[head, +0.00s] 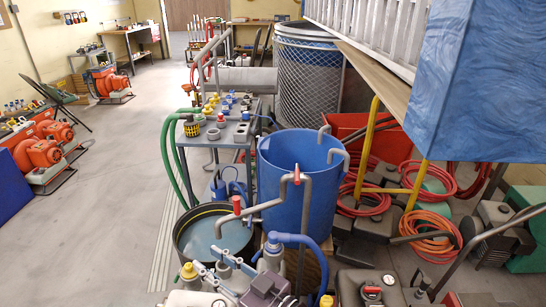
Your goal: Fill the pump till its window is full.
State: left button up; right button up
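A pump-like unit with a grey-purple housing (268,288) stands at the bottom centre, partly cut off by the picture's lower edge. Pale pipe fittings with blue levers (205,275) sit to its left, and a thick blue hose (299,240) arches beside it. I cannot make out a window or any fill level. A blue can-like vessel (219,188) stands behind a black round tub (181,233) holding pale bluish liquid. I cannot clearly pick out my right gripper among the fittings, and no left gripper shows.
A large blue barrel (283,208) with grey pipes and red handles stands at centre. A grey bench (226,130) with small fittings is behind it. Red hoses (427,225) and dark canisters crowd the right. The grey floor (115,190) at left is mostly open.

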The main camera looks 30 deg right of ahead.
jog(key=w+d+r+m+t+h+p, duration=0.1)
jog(key=w+d+r+m+t+h, duration=0.1)
jog(key=w+d+r+t, duration=0.3)
jog(key=m+g+h+p, duration=0.45)
jog(key=m+h, duration=0.65)
jog(key=h, duration=0.4)
send_near(297, 176)
jog(key=shift+w+d+f+g+b, duration=0.1)
jog(key=shift+w+d+g+b, duration=0.15)
jog(key=shift+w, duration=0.25)
jog(key=shift+w+d+f+g+b, duration=0.1)
jog(key=shift+w+d+g, duration=0.1)
jog(key=shift+w, duration=0.25)
jog(key=x, duration=0.7)
jog(key=shift+w+d, duration=0.2)
jog(key=shift+w, duration=0.05)
pick_arm(q)
jog(key=s+a+f+g, duration=0.2)
jog(key=s+f, duration=0.7)
jog(key=s, duration=0.4)
jog(key=s+a+f+g+y, duration=0.1)
jog(key=s+a+f+g, duration=0.2)
jog(key=s+f, duration=0.6)
jog(key=s, duration=0.5)
jog(key=shift+a+f, duration=0.2)
jog(key=shift+a, duration=0.15)
pick_arm(e)
jog(key=shift+c, duration=0.3)
grip_shut()
